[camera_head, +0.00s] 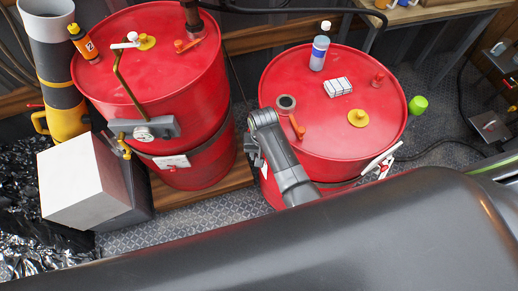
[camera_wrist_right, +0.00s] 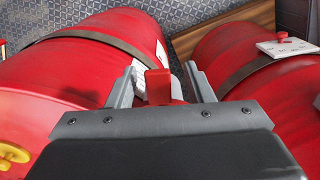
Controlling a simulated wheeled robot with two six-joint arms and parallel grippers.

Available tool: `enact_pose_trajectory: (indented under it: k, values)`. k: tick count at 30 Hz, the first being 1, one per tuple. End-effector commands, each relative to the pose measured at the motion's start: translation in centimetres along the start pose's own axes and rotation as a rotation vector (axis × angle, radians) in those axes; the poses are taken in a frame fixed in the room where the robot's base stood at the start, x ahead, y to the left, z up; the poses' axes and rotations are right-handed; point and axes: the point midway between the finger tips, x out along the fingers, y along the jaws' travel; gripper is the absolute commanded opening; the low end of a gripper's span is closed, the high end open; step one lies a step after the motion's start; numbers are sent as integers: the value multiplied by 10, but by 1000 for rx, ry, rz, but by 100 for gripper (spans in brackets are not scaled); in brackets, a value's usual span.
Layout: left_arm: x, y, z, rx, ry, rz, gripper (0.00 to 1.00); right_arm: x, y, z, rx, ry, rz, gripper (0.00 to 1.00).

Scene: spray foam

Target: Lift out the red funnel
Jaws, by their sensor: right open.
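I cannot make out a clear funnel shape in either view. My right gripper (camera_head: 256,156) points down at the left side of the right red drum (camera_head: 318,85), by the gap between the two drums. In the right wrist view, my right gripper (camera_wrist_right: 160,66) is open. A small red piece (camera_wrist_right: 158,86) shows between its fingers, with a pale part beside it. I cannot tell whether this piece is the funnel or a fitting on the drum. The gripper body hides its lower end. My left gripper is not in view.
On the right drum lid are a blue-white bottle (camera_head: 319,50), a white box (camera_head: 338,87), a yellow cap (camera_head: 358,118) and an orange lever (camera_head: 297,127). The left red drum (camera_head: 150,65) carries a valve and pipe. A white-faced box (camera_head: 82,178) stands at left.

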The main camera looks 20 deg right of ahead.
Motion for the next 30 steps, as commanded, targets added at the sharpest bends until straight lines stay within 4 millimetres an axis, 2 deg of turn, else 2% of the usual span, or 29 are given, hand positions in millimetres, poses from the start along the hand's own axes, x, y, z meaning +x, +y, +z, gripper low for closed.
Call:
enact_pose_trajectory:
  k: [7, 8, 18, 23, 30]
  values:
    - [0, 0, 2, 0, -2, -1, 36, 1, 1, 1, 0, -1, 0, 47]
    - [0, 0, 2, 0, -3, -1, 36, 1, 1, 1, 0, -1, 0, 45]
    - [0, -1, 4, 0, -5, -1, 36, 1, 0, 1, 0, -1, 0, 0]
    - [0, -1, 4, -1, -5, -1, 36, -3, 0, 0, 0, 0, 0, 0]
    - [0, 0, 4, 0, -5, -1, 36, -21, 0, 0, 0, 0, -1, 0]
